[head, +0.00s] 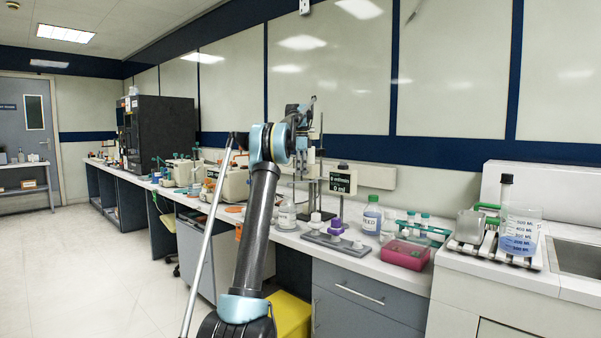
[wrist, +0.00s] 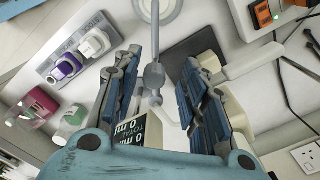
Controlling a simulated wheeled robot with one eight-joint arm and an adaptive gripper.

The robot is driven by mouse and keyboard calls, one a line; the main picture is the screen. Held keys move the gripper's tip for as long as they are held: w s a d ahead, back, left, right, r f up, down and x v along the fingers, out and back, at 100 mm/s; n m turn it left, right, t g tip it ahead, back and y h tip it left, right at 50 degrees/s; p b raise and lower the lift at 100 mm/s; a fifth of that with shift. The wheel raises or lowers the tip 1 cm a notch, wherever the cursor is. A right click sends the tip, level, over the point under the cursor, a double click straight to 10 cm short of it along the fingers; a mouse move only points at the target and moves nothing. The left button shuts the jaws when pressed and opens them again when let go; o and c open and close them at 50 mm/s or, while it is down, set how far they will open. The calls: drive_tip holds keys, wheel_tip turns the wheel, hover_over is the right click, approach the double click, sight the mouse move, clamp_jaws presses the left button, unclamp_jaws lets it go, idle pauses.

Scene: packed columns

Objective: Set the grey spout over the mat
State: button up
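The grey spout (wrist: 154,76) shows in the wrist view as a slim grey piece with a knob and a thin tube. It lies between the two fingers of my gripper (wrist: 162,62), which stand apart with visible gaps on both sides. In the head view my gripper (head: 302,128) is above the bench by the dispenser stand; its fingers and the spout are too small to tell apart there.
A display box (head: 341,182) reading 0 ml stands beside the stand. A grey rack (head: 331,240) with white and purple stoppers, a blue-liquid bottle (head: 372,218) and a pink box (head: 405,254) are to the right. A dark square base (wrist: 205,44) lies right of the spout.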

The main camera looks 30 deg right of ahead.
drive_tip(key=shift+r, duration=0.1)
drive_tip(key=shift+r, duration=3.55)
drive_tip(key=shift+w, duration=0.1)
